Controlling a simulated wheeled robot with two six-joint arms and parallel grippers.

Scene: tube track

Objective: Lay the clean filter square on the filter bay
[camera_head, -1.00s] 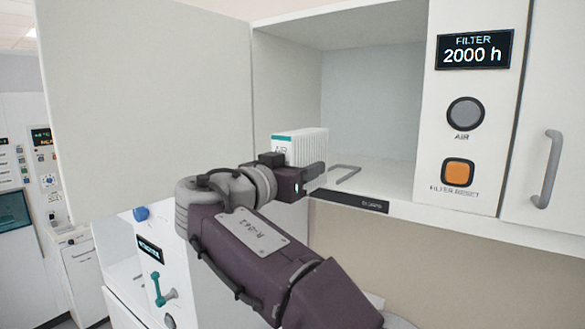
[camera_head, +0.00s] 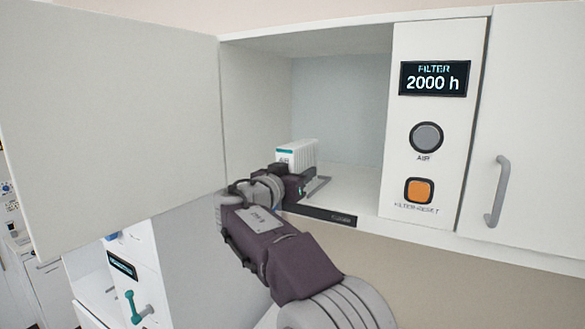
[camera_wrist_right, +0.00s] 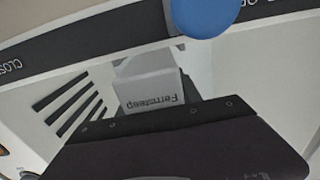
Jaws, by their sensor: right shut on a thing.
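The clean filter square (camera_head: 299,151) is a white ribbed block with a teal stripe and the letters AIR. My right gripper (camera_head: 292,184) is shut on it and holds it upright inside the open cabinet. A grey bracket outline on the cabinet floor, seemingly the filter bay (camera_head: 318,186), shows beside the gripper, partly hidden by it. I cannot tell whether the filter touches the floor. In the right wrist view a white block with dark lettering (camera_wrist_right: 152,92) shows beyond my dark gripper body. My left gripper is not in view.
The cabinet door (camera_head: 110,130) stands open on the left. A dark label strip (camera_head: 320,214) lines the shelf's front edge.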

